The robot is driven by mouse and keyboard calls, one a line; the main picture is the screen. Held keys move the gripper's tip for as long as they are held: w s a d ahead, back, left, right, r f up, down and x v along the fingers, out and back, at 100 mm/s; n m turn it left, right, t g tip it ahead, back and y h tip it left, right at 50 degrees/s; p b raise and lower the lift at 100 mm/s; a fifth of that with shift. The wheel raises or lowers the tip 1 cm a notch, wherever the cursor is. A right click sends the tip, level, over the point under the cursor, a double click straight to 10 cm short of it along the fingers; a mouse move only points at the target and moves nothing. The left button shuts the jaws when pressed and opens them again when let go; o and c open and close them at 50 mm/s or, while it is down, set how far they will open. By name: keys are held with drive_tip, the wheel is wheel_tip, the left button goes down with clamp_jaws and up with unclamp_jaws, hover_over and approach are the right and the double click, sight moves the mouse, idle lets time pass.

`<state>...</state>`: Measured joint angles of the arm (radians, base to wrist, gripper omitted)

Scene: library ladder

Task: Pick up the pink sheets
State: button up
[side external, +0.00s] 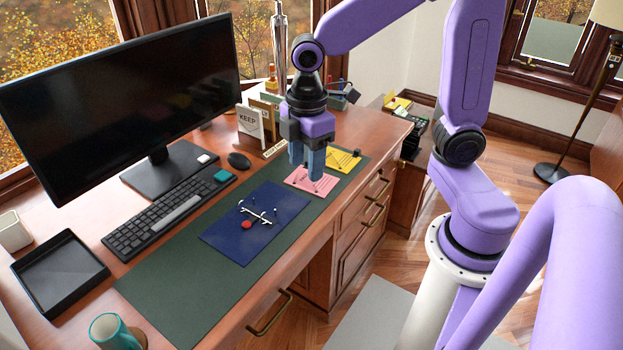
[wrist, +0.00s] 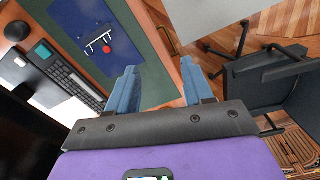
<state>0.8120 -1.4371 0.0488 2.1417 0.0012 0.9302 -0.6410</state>
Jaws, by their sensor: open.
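The pink sheets (side external: 321,186) lie flat on the dark green desk mat (side external: 170,285), beside the yellow sheets (side external: 345,163). Small dark marks or items show on them, too small to make out. My gripper (side external: 306,172) points down over the pink sheets with its two blue fingers apart, and partly hides them. Whether the fingertips touch the sheets cannot be told. In the wrist view my gripper (wrist: 158,68) is open, with nothing visible between the fingers; I cannot make out the pink sheets there.
A dark blue sheet (side external: 226,236) with white shapes and a red spot lies left of the pink sheets. A keyboard (side external: 150,228), mouse (side external: 238,160), monitor (side external: 110,90) and black tray (side external: 55,275) stand around the mat. A KEEP holder (side external: 249,123) stands behind. A chair (wrist: 265,75) shows off the desk.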

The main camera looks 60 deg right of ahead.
drive_tip(key=w+d+f+n, duration=0.15)
drive_tip(key=w+d, duration=0.35)
drive_tip(key=w, duration=0.6)
drive_tip(key=w+d+f+n, duration=0.1)
drive_tip(key=w+d+f, duration=0.1)
drive_tip(key=w+d, duration=0.35)
drive_tip(key=w+d+f, duration=0.2)
drive_tip(key=d, duration=0.6)
drive_tip(key=w+d+f+n, duration=0.1)
drive_tip(key=w+d+f, duration=0.15)
drive_tip(key=d, duration=0.35)
drive_tip(key=d+f, duration=0.3)
drive_tip(key=d, duration=0.5)
drive_tip(key=shift+n, duration=0.45)
drive_tip(key=f, duration=0.7)
drive_tip(key=w+f, duration=0.1)
drive_tip(key=f, duration=0.3)
drive_tip(key=shift+d, duration=0.15)
drive_tip(key=shift+w+d+f, duration=0.1)
drive_tip(key=shift+d+f, duration=0.1)
drive_tip(key=shift+f, duration=1.3)
drive_tip(key=shift+w+d+f, duration=0.1)
drive_tip(key=shift+d+f, duration=0.05)
drive_tip(key=shift+f, duration=1.3)
drive_tip(key=shift+c, duration=0.3)
clamp_jaws()
